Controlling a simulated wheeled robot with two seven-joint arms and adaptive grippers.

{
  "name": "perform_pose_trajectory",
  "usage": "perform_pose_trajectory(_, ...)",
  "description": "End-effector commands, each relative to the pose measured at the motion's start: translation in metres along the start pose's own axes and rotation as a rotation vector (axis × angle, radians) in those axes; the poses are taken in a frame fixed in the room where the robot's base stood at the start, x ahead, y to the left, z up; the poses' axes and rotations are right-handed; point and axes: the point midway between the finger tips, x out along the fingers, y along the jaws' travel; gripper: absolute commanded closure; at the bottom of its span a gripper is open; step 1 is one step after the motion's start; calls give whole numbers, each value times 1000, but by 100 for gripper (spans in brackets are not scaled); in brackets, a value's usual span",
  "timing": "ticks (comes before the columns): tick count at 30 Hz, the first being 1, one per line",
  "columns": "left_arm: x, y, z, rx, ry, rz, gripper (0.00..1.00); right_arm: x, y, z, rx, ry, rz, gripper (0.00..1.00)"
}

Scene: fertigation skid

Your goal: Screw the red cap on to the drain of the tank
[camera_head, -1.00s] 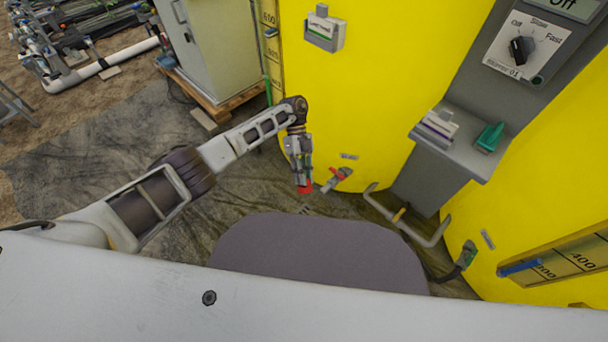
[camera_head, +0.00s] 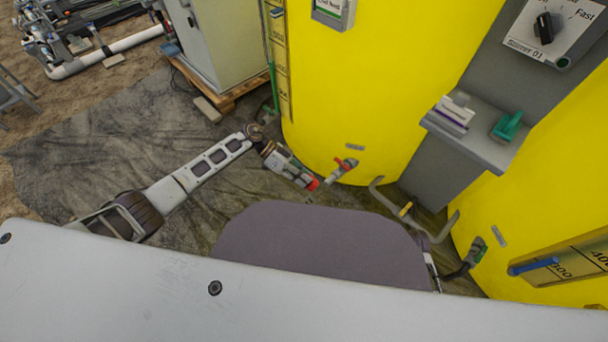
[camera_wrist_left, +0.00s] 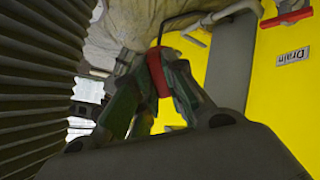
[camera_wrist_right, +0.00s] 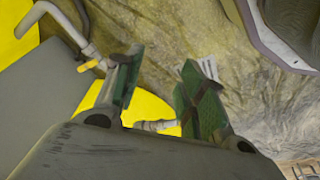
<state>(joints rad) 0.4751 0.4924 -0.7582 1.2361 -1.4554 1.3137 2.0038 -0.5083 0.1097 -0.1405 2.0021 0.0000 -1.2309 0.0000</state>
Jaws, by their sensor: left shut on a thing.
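The red cap (camera_head: 314,185) is held at the tip of my left gripper (camera_head: 306,181), low in front of the left yellow tank (camera_head: 390,70). In the left wrist view the cap (camera_wrist_left: 158,74) sits between the green-padded fingers, shut on it. The drain (camera_head: 334,177) is a grey pipe stub with a red-handled valve (camera_head: 345,164) near the tank's foot. The cap is just left of and below its open end, seemingly apart from it. The left wrist view shows the red handle (camera_wrist_left: 290,16) and the Drain label (camera_wrist_left: 292,57). My right gripper (camera_wrist_right: 158,75) is open and empty.
A grey bent pipe with a yellow fitting (camera_head: 405,209) runs right of the drain. A grey shelf (camera_head: 475,142) with a green item (camera_head: 508,126) juts out above. A grey cabinet on a wooden pallet (camera_head: 236,92) stands at left. Dark sheeting covers the floor.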

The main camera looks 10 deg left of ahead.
Motion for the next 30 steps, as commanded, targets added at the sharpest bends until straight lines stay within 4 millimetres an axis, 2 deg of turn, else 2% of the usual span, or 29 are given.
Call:
perform_pose_trajectory(1, 3, -1, 8, -23, 21, -22, 100, 1, 0, 0, 0, 2, 0, 60)
perform_pose_trajectory(11, 15, -12, 35, -147, 164, -164, 100, -7, 1, -4, 1, 10, 2, 60)
perform_pose_trajectory(30, 41, -29, 101, -327, 422, -408, 100, -23, 2, -7, 4, 25, 4, 60)
